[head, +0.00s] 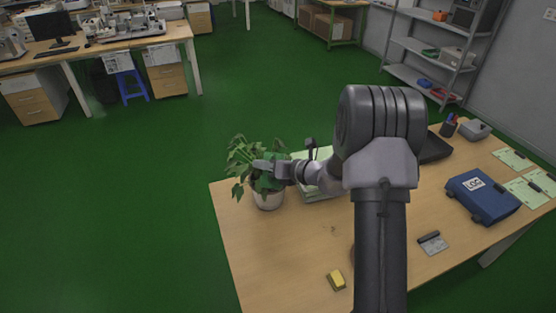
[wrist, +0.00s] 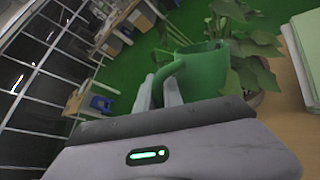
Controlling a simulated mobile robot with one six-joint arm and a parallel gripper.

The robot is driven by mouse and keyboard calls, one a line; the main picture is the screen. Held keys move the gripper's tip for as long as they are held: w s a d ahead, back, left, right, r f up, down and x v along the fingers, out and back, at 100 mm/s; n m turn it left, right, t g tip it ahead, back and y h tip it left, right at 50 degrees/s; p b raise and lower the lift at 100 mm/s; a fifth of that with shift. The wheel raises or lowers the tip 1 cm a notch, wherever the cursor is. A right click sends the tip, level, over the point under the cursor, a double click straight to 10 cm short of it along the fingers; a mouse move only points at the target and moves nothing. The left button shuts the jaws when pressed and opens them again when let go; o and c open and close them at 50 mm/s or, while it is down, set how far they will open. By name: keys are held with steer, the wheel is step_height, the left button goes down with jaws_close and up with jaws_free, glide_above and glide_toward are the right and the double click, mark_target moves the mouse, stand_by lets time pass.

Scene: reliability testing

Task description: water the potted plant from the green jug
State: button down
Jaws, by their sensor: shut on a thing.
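The green jug (wrist: 203,72) fills the middle of the wrist view, with its handle on the left. My gripper (wrist: 160,90) is shut on the jug's handle. The potted plant (wrist: 240,40) is right beside the jug, and some leaves overlap it. In the head view the plant (head: 243,155) stands in a light pot (head: 267,201) at the table's far left corner. My gripper (head: 263,166) is among its leaves there, and the jug is mostly hidden. The room looks slanted in the wrist view, so the jug seems tilted. I cannot see any water.
On the wooden table (head: 285,255), pale green papers or books (head: 320,191) lie just right of the pot. The front left tabletop is clear.

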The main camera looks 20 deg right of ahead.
steer(key=p, duration=0.1)
steer(key=r+p, duration=0.1)
steer(key=r, duration=0.1)
steer(key=shift+w+d+r+g+p, duration=0.15)
steer(key=shift+w+r+g+p, duration=0.15)
steer(key=shift+p, duration=0.1)
steer(key=shift+w+d+f+m+g+p, duration=0.15)
steer(key=shift+m+g+p, duration=0.2)
steer(key=shift+p, duration=0.4)
steer(key=shift+f+b, duration=0.4)
steer(key=shift+f, duration=0.1)
steer(key=shift+r+p, duration=0.2)
steer(key=shift+p, duration=0.2)
steer(key=shift+w+r+m+g+p, duration=0.25)
steer(key=shift+r+m+g+p, duration=0.3)
steer(key=shift+p, duration=1.8)
steer(key=shift+w+d+r+p, duration=0.15)
steer(key=shift+w+d+p, duration=0.05)
steer(key=shift+p, duration=0.25)
steer(key=shift+w+d+r+m+y+p, duration=0.2)
steer(key=shift+m+y+p, duration=0.1)
steer(key=shift+p, duration=0.1)
steer(key=shift+p, duration=0.3)
steer(key=shift+a+r+g+p, duration=0.1)
steer(key=shift+g+p, duration=0.25)
steer(key=shift+g, duration=0.05)
